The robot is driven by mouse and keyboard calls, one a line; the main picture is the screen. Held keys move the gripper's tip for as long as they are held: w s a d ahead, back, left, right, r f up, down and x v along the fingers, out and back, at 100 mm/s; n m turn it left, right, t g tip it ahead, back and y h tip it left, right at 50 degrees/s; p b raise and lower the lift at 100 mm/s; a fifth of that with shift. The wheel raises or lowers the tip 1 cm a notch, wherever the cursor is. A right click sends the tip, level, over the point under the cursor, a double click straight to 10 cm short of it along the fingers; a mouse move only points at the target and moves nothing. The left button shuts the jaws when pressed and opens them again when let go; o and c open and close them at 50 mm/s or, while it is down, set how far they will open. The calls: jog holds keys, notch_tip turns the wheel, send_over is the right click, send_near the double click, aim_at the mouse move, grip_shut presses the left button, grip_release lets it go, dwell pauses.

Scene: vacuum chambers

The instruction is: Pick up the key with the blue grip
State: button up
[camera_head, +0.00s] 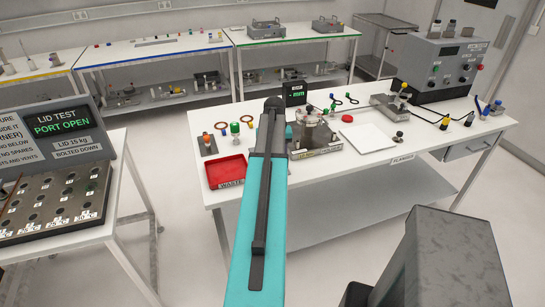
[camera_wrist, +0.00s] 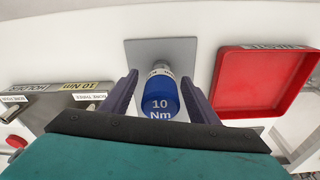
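The key with the blue grip (camera_wrist: 160,97), marked "10 Nm", shows in the wrist view with a pale metal end pointing away, over a grey square plate (camera_wrist: 143,47). My gripper (camera_wrist: 160,79) is open, with one dark finger on each side of the blue grip. A small gap shows between the grip and each finger, so I see no firm contact. In the head view my teal arm covers this part of the table, and neither the key nor my fingers can be made out there.
A red waste tray (camera_head: 226,171) is close beside my gripper, also in the wrist view (camera_wrist: 262,84). A holder labelled "10 Nm" (camera_wrist: 85,86) is on the other side.

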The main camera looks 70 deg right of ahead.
jog(key=c, duration=1.1)
jog(key=shift+r, duration=0.1)
jog(key=shift+r+b, duration=0.9)
jog(key=shift+r, duration=0.6)
jog(key=s+a+r+b, duration=0.1)
jog(key=s+a+b, duration=0.3)
jog(key=s+a, duration=0.6)
jog(key=shift+s+r, duration=0.4)
jog(key=shift+s, duration=0.85)
